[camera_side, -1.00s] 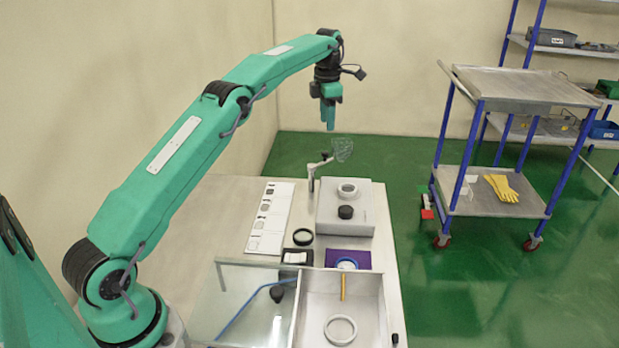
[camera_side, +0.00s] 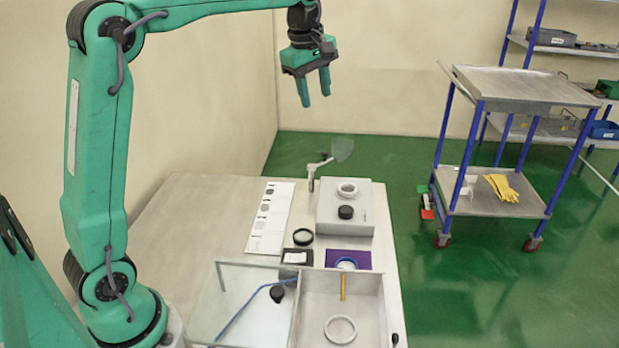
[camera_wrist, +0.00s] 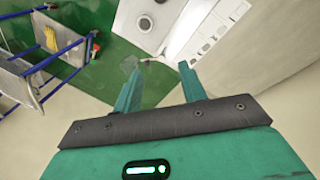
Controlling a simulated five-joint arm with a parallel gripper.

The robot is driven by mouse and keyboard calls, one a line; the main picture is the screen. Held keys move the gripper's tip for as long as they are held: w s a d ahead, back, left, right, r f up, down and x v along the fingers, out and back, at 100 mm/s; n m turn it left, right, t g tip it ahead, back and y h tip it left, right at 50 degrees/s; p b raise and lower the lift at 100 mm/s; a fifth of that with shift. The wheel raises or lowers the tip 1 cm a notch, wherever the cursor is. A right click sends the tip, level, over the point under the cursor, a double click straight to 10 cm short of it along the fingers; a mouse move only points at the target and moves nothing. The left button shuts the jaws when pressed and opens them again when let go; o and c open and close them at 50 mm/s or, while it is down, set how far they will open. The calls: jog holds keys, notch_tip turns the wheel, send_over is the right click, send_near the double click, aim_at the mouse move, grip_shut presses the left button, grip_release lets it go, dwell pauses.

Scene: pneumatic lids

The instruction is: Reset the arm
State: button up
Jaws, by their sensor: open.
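My gripper (camera_side: 316,88) is high above the far end of the work table, pointing down. Its two green fingers are apart with nothing between them. In the wrist view the gripper (camera_wrist: 158,85) also shows open and empty. Below it stand a grey box (camera_side: 330,218) with a white ring (camera_side: 347,190) and a black knob (camera_side: 345,212), and a small clamp-like stand (camera_side: 312,178) holding a clear disc (camera_side: 342,150). A clear-lidded bin (camera_side: 245,300) and an open grey bin (camera_side: 368,315) with a white ring (camera_side: 340,329) inside lie at the near end.
A white printed strip (camera_side: 269,222), a black ring (camera_side: 303,236) and a purple mat (camera_side: 362,258) with a blue-white ring lie on the table (camera_side: 150,225). A blue-legged cart (camera_side: 510,85) with yellow gloves (camera_side: 501,188) stands to the right. The air around the gripper is clear.

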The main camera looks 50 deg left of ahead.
jog(key=s+d+m+t, duration=0.1)
jog(key=s+d+m, duration=0.2)
jog(key=s+m, duration=0.3)
jog(key=s+d+m+t, duration=0.1)
jog(key=s+d+m, duration=0.15)
jog(key=s, duration=0.55)
jog(key=s+d+f+m, duration=0.1)
jog(key=s+f+m, duration=0.3)
jog(key=s, duration=0.2)
jog(key=s+d+f+m+t, duration=0.1)
jog(key=s+f+m, duration=0.3)
jog(key=s+m, duration=0.1)
jog(key=shift+s+d+f, duration=0.15)
jog(key=shift+s+f, duration=0.05)
jog(key=shift+s, duration=0.65)
